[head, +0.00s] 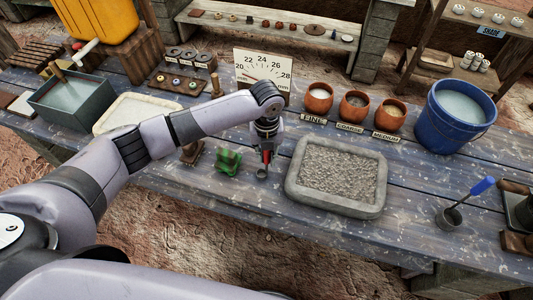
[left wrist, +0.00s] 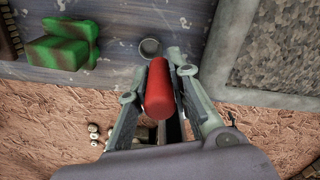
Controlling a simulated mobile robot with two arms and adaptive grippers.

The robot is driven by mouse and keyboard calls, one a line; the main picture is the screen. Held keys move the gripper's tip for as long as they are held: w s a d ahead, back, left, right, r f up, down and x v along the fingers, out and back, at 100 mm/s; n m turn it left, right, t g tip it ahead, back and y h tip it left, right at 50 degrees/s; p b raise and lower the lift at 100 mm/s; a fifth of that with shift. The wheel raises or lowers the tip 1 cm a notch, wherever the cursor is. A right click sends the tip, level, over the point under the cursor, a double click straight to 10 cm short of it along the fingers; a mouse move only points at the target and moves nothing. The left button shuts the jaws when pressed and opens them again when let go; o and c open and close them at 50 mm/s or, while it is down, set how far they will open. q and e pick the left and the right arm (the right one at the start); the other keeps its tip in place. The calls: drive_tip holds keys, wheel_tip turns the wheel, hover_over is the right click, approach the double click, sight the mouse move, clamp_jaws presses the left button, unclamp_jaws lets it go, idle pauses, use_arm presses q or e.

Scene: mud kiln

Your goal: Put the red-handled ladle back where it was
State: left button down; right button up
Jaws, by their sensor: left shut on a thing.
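My left gripper (head: 266,148) points down over the front part of the blue-grey table, left of the grey gravel tray. It is shut on the red-handled ladle (head: 267,157). In the left wrist view, the red handle (left wrist: 158,92) sits between the two fingers. A small round grey cup shape (left wrist: 149,48), which looks like the ladle's bowl, shows beyond the handle. Whether it touches the table is hard to tell. My right gripper is not in view.
Behind stand a dial board (head: 262,66), several labelled clay pots (head: 355,106) and a blue bucket (head: 440,125). The table's front edge is near.

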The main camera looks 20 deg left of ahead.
use_arm(q)
drive_tip(key=c, duration=1.5)
unclamp_jaws()
drive_tip(key=shift+f, duration=0.1)
wheel_tip(320, 180, up, 12)
drive_tip(key=shift+r+b, duration=0.2)
drive_tip(key=shift+b, duration=0.85)
